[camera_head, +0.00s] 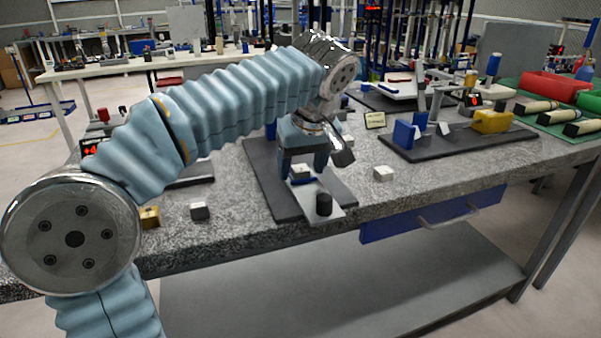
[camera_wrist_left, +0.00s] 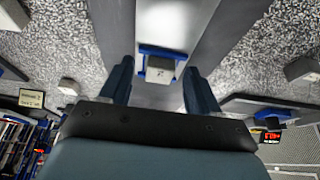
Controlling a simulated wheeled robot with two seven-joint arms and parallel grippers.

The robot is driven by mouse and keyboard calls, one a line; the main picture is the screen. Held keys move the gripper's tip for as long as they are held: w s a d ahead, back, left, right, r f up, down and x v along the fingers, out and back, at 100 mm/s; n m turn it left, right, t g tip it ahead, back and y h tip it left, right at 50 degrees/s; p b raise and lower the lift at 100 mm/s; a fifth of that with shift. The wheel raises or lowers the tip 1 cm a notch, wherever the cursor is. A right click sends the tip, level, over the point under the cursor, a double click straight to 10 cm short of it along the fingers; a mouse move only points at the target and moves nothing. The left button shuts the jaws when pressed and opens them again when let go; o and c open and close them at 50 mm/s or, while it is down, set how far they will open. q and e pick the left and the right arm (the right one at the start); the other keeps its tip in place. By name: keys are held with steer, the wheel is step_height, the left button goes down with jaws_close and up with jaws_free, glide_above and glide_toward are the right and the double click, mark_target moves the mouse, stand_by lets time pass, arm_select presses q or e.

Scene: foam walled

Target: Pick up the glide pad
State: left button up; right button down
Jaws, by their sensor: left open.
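A small pale grey block (camera_head: 301,172), which looks like the glide pad, sits on a blue piece on the dark fixture plate (camera_head: 266,185). In the left wrist view, the pale block (camera_wrist_left: 160,69) lies between the fingertips with blue edging around it. My left gripper (camera_head: 303,167) is open and points down over it, one finger on each side. A gap shows on both sides of the block in the left wrist view (camera_wrist_left: 158,72). My right gripper is in neither view.
A black knob (camera_head: 323,204) stands at the fixture's front. A second fixture (camera_head: 455,143) with blue and yellow parts stands to the right.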

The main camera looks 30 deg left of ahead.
arm_select(q)
steer(key=shift+c, duration=0.4)
jaws_close()
steer(key=shift+r, duration=0.2)
